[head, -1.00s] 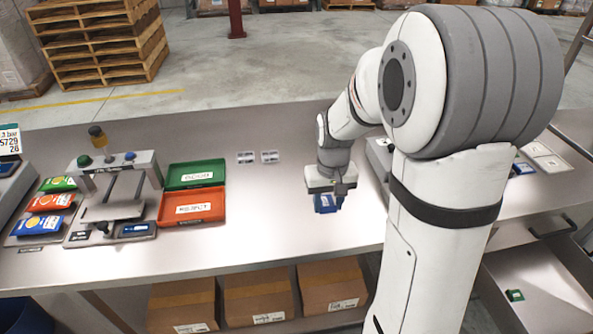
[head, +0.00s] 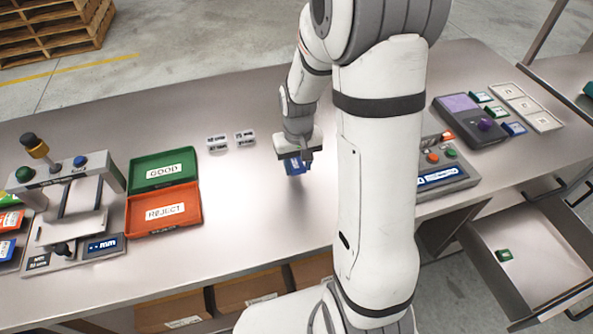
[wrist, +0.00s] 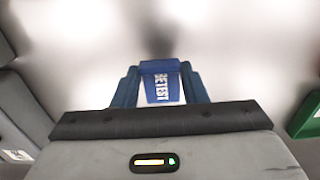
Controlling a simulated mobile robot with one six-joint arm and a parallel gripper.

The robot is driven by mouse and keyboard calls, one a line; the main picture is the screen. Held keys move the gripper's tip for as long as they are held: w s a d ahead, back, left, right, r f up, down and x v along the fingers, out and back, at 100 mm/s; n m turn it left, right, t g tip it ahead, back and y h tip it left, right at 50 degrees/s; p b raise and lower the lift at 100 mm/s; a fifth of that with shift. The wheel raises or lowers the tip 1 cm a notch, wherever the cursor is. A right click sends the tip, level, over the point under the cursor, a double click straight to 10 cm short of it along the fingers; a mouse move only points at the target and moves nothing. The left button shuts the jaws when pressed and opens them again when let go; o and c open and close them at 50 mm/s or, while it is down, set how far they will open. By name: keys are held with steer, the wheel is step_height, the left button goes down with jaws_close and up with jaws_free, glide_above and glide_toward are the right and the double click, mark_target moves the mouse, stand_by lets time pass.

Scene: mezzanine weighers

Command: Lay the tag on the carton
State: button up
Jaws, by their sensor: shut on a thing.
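My gripper (head: 297,160) is shut on a blue tag (head: 292,166) above the bench, right of the small white labels. In the wrist view the tag (wrist: 161,82) stands between my blue fingers and shows a white panel with lettering that seems to read "RETEST". Several brown cartons (head: 170,310) sit under the front edge of the bench, partly hidden by the bench top and my own body. The tag is apart from the cartons.
A green GOOD tray (head: 163,155) and an orange REJECT tray (head: 165,227) lie left, beside a gauge stand (head: 80,165). A grey device (head: 442,188) stands right of my arm. An open drawer (head: 535,265) juts out at lower right, holding a small green item (head: 504,255).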

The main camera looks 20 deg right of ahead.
mark_target(298, 173)
steer(key=shift+s+f, duration=0.15)
steer(key=shift+f, duration=1.65)
steer(key=shift+f, duration=0.1)
steer(key=shift+f, duration=0.15)
steer(key=o, duration=0.9)
steer(key=shift+o, duration=0.2)
